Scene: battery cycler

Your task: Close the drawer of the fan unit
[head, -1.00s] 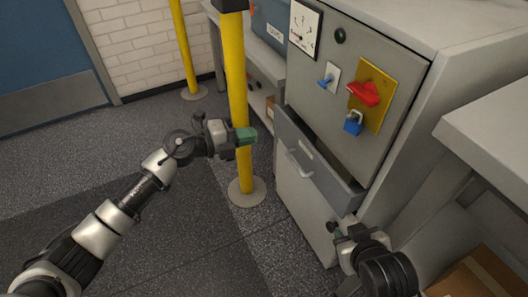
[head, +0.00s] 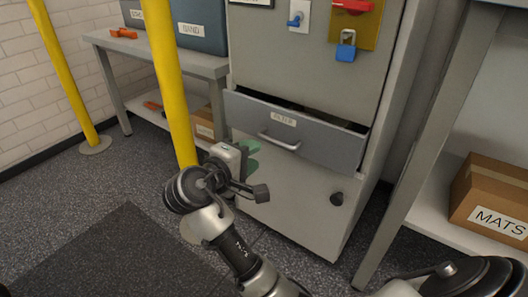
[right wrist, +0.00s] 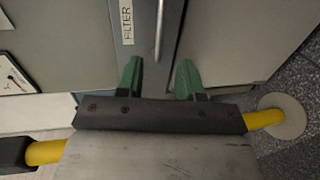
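The fan unit (head: 310,195) is a grey cabinet with a filter drawer (head: 325,149) at mid-height. The drawer stands partly out, with a dark gap behind its front. It has a FILTER label and a bar handle (head: 279,142); the handle also shows in the right wrist view (right wrist: 159,30). My right gripper (head: 250,155) is at the drawer's left end, in front of the unit. In the right wrist view its two green fingers (right wrist: 159,78) are apart with nothing between them. I cannot tell whether they touch the unit. My left gripper is out of view.
A yellow post (head: 172,80) stands close behind my right gripper; its base shows in the right wrist view (right wrist: 284,115). A padlock (head: 346,46) and switches are above the drawer. A MATS box (head: 492,190) sits on the shelf at right.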

